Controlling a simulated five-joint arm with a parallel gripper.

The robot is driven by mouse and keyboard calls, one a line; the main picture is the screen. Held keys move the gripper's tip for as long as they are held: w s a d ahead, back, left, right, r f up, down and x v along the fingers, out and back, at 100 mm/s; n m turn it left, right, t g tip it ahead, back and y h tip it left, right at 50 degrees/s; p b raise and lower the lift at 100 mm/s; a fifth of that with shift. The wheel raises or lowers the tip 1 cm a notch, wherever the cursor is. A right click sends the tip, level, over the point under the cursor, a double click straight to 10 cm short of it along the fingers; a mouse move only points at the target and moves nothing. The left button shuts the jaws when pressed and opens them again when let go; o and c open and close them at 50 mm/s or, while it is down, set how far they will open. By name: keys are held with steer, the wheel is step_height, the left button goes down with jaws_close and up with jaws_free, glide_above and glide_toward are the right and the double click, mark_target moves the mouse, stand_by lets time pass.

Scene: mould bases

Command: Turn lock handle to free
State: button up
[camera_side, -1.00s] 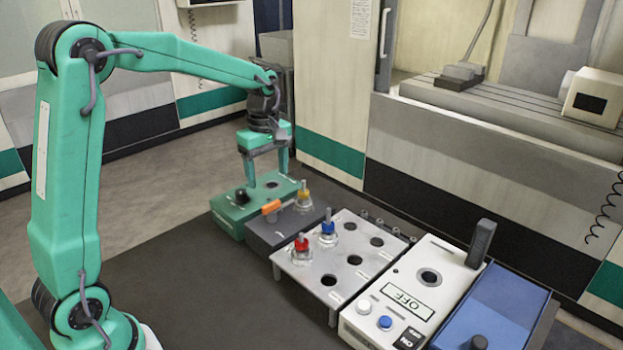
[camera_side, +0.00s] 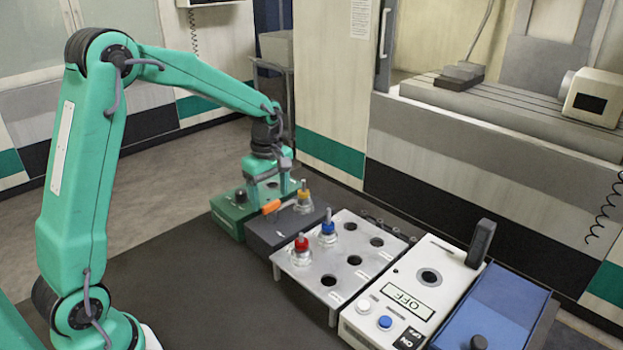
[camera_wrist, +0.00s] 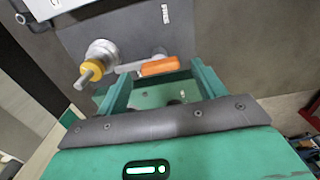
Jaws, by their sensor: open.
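The lock handle is a short orange grip (camera_side: 271,207) on a dark grey mould base (camera_side: 262,236). In the wrist view the orange grip (camera_wrist: 160,67) lies at the end of a grey lever, ahead of my fingertips. A metal piece with a yellow collar (camera_side: 303,197) stands on the same base behind the handle; it also shows in the wrist view (camera_wrist: 95,66). My gripper (camera_side: 268,193) is open and low, just behind the orange grip. In the wrist view its fingers (camera_wrist: 161,76) are spread about as wide as the grip. I cannot tell whether they touch it.
A green block (camera_side: 226,217) with a black knob stands to the left, partly under my gripper. A metal rack (camera_side: 318,268) with red- and blue-collared pieces is to the right. Further right are a white OFF/ON box (camera_side: 402,325) and a blue box (camera_side: 500,305).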

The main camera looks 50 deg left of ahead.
steer(key=shift+f, duration=0.95)
steer(key=c, duration=1)
